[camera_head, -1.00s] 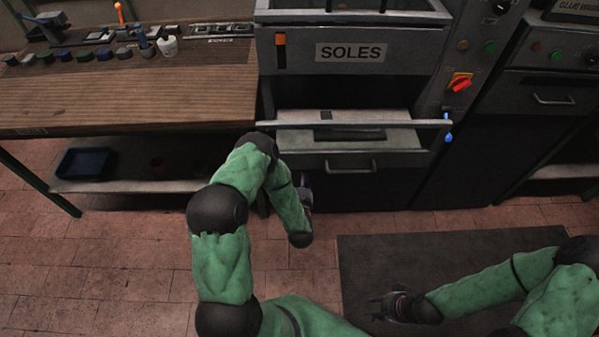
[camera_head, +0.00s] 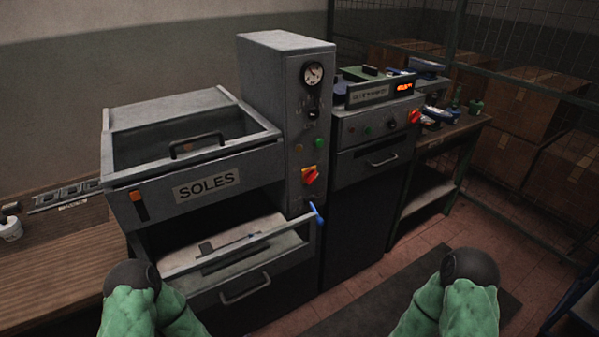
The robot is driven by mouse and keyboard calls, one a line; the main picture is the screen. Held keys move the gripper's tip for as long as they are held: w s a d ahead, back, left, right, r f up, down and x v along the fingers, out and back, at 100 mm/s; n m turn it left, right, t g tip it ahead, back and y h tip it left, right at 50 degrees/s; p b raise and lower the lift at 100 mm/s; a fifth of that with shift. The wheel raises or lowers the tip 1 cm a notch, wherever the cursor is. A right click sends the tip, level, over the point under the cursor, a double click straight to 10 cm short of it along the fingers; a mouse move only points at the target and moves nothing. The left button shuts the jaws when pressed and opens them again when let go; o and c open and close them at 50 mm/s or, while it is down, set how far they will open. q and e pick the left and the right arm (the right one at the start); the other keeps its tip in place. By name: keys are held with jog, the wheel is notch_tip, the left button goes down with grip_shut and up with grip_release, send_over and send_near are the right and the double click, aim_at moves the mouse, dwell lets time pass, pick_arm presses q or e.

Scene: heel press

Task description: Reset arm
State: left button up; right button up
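Both of my arms show only as green-sleeved links with dark joints at the bottom edge, one at lower left and one at lower right. Neither gripper is in the picture, so what they hold is hidden. The grey heel press machine (camera_head: 300,150) with the SOLES drawer (camera_head: 207,184) stands in front of me. Its open lower bay has a pale tray (camera_head: 190,258) and a front bar with a blue end (camera_head: 317,213).
A second machine (camera_head: 368,133) with a lit orange display (camera_head: 404,86) stands to the right. Beyond it are a side bench (camera_head: 455,130), a wire fence and cardboard boxes (camera_head: 537,105). A wooden workbench (camera_head: 60,275) is at left. A dark mat (camera_head: 385,290) lies on the floor.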

pick_arm(q)
jog(key=s+d+r+m+g+h+p, duration=0.1)
jog(key=s+d+g, duration=0.2)
jog(key=s, duration=0.5)
jog(key=s+d+r+m+g+h+p, duration=0.1)
jog(key=s+d+r+g+h, duration=0.1)
jog(key=s+d+g, duration=0.2)
jog(key=s, duration=0.3)
jog(key=shift+s+d+r, duration=0.15)
jog(key=shift+s+r, duration=0.1)
jog(key=shift+s, duration=0.15)
